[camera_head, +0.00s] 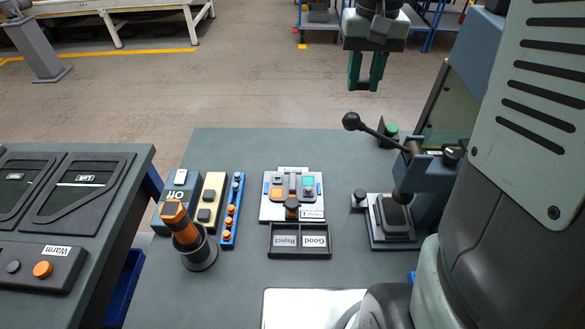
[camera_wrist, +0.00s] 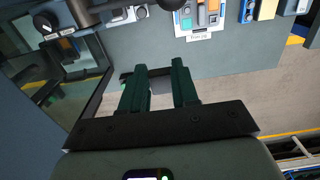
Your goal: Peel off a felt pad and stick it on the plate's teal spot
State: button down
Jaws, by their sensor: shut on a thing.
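My gripper (camera_head: 366,84) hangs beyond the table's far edge, with the floor behind it. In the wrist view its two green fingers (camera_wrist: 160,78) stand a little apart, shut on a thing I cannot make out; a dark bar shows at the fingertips. I cannot tell whether it is a felt pad. The teal square also shows in the wrist view (camera_wrist: 187,25), well away from the fingers. I cannot pick out any felt pads.
A lever press (camera_head: 398,215) stands at the right. A black two-part tray (camera_head: 300,254) with labels lies below the board. At the left are a blue strip with orange knobs (camera_head: 231,225), a cream switch block (camera_head: 210,205) and an orange-topped tool in a cup (camera_head: 199,256).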

jog(key=w+a+f, duration=0.1)
jog(key=a+f, duration=0.1)
jog(key=f, duration=0.5)
jog(key=w+a+f, duration=0.2)
jog(key=a+f, duration=0.1)
jog(key=f, duration=0.3)
send_near(308, 178)
jog(key=s, duration=0.3)
jog(key=shift+w+f, duration=0.2)
jog(key=shift+f, duration=2.55)
jog(key=shift+f, duration=0.65)
jog(key=c, duration=0.8)
grip_release()
jog(key=shift+a, duration=0.1)
